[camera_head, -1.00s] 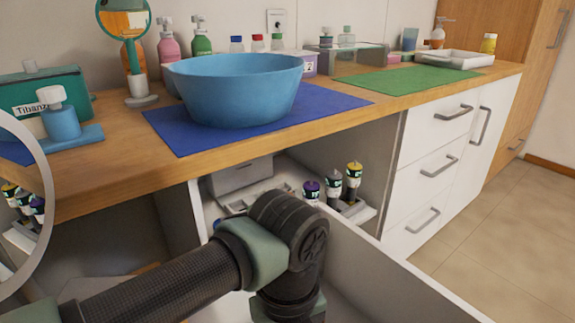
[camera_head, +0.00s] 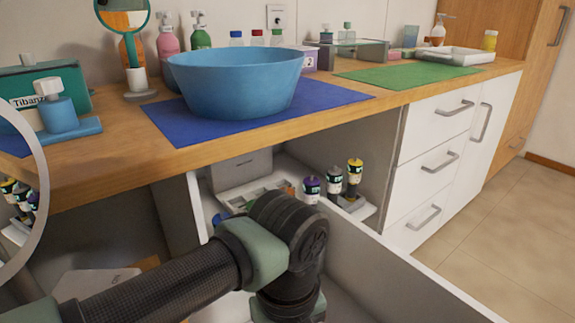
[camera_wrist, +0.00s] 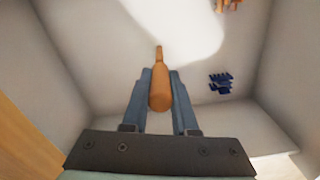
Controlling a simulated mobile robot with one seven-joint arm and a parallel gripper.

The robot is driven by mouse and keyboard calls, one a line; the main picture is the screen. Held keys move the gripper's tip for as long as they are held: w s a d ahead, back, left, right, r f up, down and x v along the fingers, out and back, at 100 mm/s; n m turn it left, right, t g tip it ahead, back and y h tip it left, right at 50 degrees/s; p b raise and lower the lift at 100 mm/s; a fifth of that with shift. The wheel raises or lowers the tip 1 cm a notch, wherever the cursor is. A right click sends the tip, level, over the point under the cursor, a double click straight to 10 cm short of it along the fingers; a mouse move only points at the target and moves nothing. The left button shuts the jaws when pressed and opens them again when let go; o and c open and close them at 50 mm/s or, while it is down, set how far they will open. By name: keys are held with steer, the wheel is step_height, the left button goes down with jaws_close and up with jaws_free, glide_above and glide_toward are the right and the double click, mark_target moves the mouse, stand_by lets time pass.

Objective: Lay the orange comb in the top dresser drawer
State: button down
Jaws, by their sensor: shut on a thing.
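My gripper (camera_wrist: 153,88) shows in the wrist view, with its two blue-grey fingers shut on a long orange-brown piece, which I take to be the orange comb (camera_wrist: 159,94). Its rounded end points toward me and its thin end points away; I see no teeth. It is above the pale floor of the open drawer (camera_wrist: 120,25), between the drawer walls; I cannot tell whether it touches the floor. In the head view the open drawer (camera_head: 390,270) is below the counter, and my arm hides the gripper and comb.
A small dark-blue item (camera_wrist: 220,83) and an orange item (camera_wrist: 229,4) lie in the drawer. Several bottles (camera_head: 333,184) stand in the cabinet behind it. A blue bowl (camera_head: 236,90) stands on the counter (camera_head: 120,158). The drawer floor left of the comb is clear.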

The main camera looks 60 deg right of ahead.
steer(key=c, duration=0.6)
jaws_free()
step_height(320, 180, up, 13)
steer(key=p, duration=0.4)
steer(key=shift+p, duration=0.4)
